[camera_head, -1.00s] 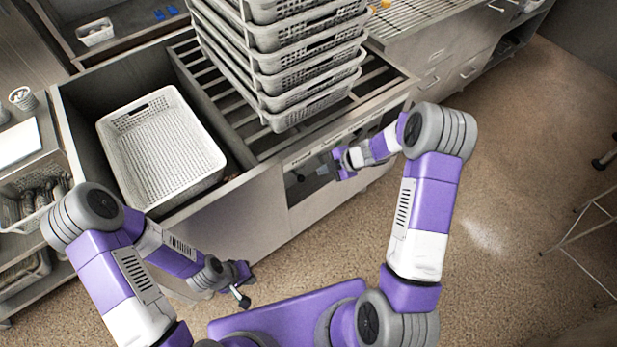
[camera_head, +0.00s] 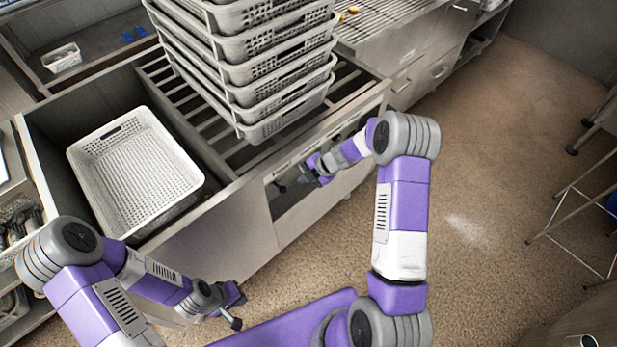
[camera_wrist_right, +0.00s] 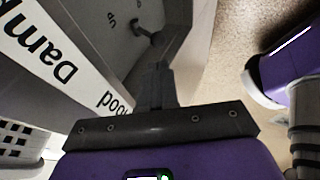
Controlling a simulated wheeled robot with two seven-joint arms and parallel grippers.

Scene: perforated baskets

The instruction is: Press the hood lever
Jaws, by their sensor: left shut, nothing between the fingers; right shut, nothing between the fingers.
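The hood lever, a short dark rod (camera_wrist_right: 143,33), sticks out of the grey panel in the right wrist view. A white label strip (camera_wrist_right: 80,90) beside it shows part of a word ending in "ood". In the head view a small dark lever (camera_head: 280,187) shows in the recessed front panel below the basket stack. My right gripper (camera_head: 304,179) is shut and empty, just right of that lever. Its fingers (camera_wrist_right: 156,80) point toward the lever in the right wrist view, with a gap seeming to remain. My left gripper (camera_head: 236,318) is shut and empty, low near the floor.
A stack of perforated baskets (camera_head: 262,75) stands on the slatted counter rack above the panel. A single white basket (camera_head: 150,185) sits in the open bin on the left. Carpeted floor (camera_head: 475,160) is free to the right, with a metal-framed stand (camera_head: 570,190) at its edge.

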